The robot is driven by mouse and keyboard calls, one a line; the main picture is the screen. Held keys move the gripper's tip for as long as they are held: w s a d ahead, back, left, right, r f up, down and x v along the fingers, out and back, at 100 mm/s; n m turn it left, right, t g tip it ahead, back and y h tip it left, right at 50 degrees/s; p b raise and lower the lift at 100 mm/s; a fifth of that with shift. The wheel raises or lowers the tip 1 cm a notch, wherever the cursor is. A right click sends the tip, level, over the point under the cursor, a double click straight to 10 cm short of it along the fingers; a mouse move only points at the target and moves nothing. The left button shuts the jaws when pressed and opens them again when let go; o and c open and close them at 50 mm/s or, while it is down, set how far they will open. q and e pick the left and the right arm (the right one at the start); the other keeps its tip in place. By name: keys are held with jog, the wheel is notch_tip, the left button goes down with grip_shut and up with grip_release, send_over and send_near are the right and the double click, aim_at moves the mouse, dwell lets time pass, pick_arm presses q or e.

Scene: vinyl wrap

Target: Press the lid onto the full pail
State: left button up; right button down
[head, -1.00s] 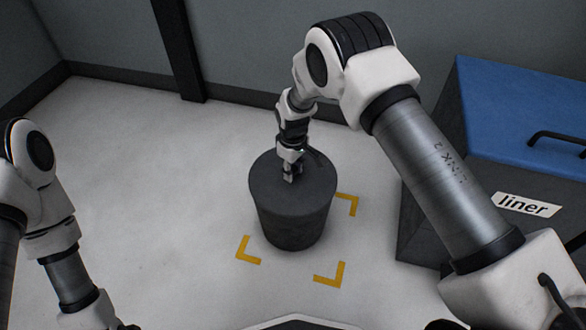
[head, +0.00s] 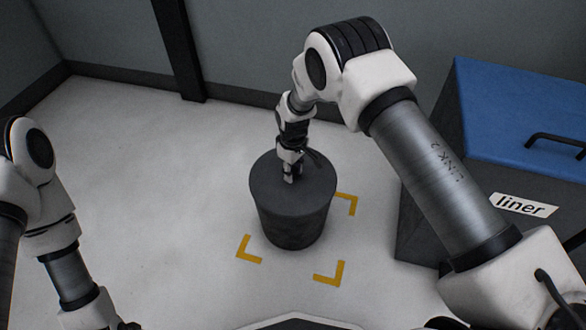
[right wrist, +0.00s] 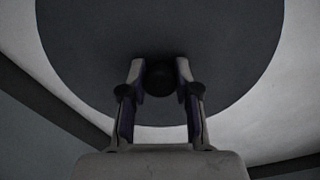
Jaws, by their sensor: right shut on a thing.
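The dark grey pail (head: 292,226) stands upright on the pale floor among yellow corner marks. Its round dark lid (head: 312,180) lies over the pail's mouth and looks level; whether it is seated all round I cannot tell. The pail's contents are hidden under it. My right gripper (head: 290,178) points down at the lid's middle. In the right wrist view its fingers (right wrist: 161,85) are shut on the lid's dark round knob (right wrist: 161,78), with the lid (right wrist: 220,50) spread out beyond. My left arm comes in at the left edge; its gripper is cut off below the picture.
Yellow corner marks (head: 330,274) lie on the floor around the pail. A dark bin with a blue top (head: 500,100), a black handle and a "liner" label (head: 525,205) stands at the right. Walls and a dark post (head: 180,50) close off the back. The floor left of the pail is clear.

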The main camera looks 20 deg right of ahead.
jog(key=shift+p, duration=0.3)
dwell(0.5)
dwell(0.3)
jog(key=shift+c, duration=1.4)
grip_release()
notch_tip(320, 180, up, 7)
jog(key=p, duration=0.6)
jog(key=shift+p, duration=0.3)
grip_shut()
jog(key=shift+f, duration=0.15)
